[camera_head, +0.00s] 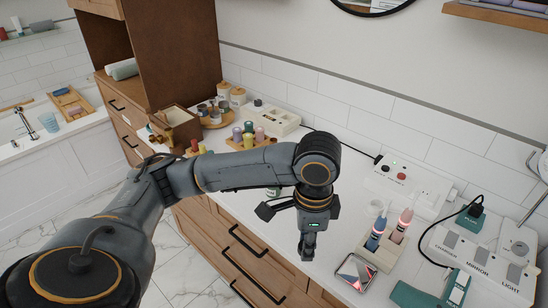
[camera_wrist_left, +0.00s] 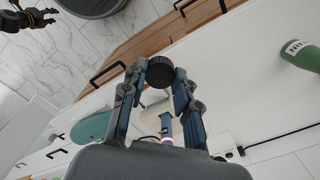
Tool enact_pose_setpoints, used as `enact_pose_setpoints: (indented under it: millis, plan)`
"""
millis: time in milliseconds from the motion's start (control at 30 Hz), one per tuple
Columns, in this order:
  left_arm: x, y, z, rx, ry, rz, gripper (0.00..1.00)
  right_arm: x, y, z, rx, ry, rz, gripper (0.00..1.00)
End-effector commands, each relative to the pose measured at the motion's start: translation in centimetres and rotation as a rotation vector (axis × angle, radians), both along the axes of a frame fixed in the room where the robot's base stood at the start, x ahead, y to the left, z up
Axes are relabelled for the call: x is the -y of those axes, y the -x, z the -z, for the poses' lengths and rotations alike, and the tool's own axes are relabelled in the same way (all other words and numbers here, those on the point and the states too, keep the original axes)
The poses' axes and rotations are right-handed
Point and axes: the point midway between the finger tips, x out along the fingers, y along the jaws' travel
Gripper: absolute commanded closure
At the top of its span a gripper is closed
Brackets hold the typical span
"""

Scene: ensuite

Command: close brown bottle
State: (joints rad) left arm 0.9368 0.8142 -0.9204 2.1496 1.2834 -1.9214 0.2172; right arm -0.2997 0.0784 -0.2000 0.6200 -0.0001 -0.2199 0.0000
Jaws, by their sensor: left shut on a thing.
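My left gripper (camera_head: 308,250) points down over the counter near its front edge. In the left wrist view, its fingers (camera_wrist_left: 160,80) are shut on a round black ribbed cap (camera_wrist_left: 160,71). I cannot make out a brown bottle in either view. A green bottle with a white label (camera_wrist_left: 302,55) stands apart at the right of the wrist view. A dark jointed part with orange rings, probably my right gripper (camera_wrist_left: 42,18), shows at that view's top left, too small to read.
On the white counter (camera_head: 335,215), a holder with a blue and a pink toothbrush (camera_head: 385,235), a phone-like device (camera_head: 355,272) and a labelled power strip (camera_head: 480,262) lie to the right. Wooden drawers (camera_head: 235,250) drop below the front edge. Several small bottles stand behind my left arm.

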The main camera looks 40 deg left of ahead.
Motion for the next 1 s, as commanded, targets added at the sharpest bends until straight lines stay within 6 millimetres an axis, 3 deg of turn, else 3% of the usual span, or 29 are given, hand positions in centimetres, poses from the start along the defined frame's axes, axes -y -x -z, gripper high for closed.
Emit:
enact_pose_setpoints:
  millis: [200,400,600,1000]
  plan:
    - [0.3,1.6,0.2,-0.001,0.003,-0.498,0.8,0.0,0.0,0.0,0.0,0.0,0.0,0.6]
    - [0.5,2.6,0.3,-0.003,0.004,-0.809,0.8,0.0,0.0,0.0,-0.001,0.0,0.0,0.6]
    - [0.5,2.9,0.3,-0.004,0.004,-0.922,0.8,0.0,0.0,0.0,-0.001,0.0,0.0,0.6]
    - [0.5,2.9,0.3,-0.004,0.004,-0.927,0.8,0.2,0.1,0.0,-0.001,0.002,-0.001,0.62]
